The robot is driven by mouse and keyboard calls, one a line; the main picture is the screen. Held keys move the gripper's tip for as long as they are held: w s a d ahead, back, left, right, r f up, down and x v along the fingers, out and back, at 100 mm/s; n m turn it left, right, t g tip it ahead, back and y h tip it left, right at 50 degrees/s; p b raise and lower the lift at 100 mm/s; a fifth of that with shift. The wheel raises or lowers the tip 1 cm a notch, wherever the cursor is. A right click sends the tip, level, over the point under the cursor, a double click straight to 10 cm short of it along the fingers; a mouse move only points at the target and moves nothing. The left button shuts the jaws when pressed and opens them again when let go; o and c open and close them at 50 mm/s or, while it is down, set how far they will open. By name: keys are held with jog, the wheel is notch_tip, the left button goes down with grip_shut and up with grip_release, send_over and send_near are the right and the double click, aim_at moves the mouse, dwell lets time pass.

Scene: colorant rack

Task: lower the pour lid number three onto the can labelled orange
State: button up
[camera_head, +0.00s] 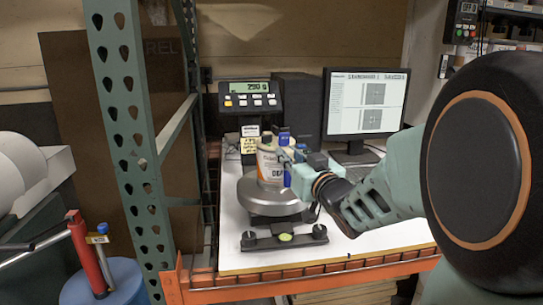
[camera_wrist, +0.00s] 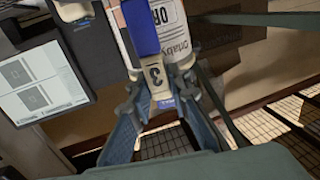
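The can (camera_head: 268,163), white with an orange mark and dark lettering, stands upright on the round plate of the scale (camera_head: 268,198). Its label partly shows in the wrist view (camera_wrist: 176,28), with only fragments of lettering readable. The pour lid, with a blue part (camera_wrist: 141,27) and a beige tag marked 3 (camera_wrist: 156,76), is at the can's near side. Its blue part also shows at the can's top right in the head view (camera_head: 284,136). My gripper (camera_wrist: 158,88) is shut on the lid around the tag. I cannot tell whether the lid touches the can's rim.
The scale display (camera_head: 248,97) stands behind the can. A monitor (camera_head: 364,103) is to the right. A green perforated rack post (camera_head: 128,140) rises on the left. A dark bracket (camera_head: 285,238) lies in front of the scale on the white tabletop (camera_head: 370,237).

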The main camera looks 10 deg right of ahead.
jog(key=o, duration=0.4)
jog(key=shift+o, duration=0.2)
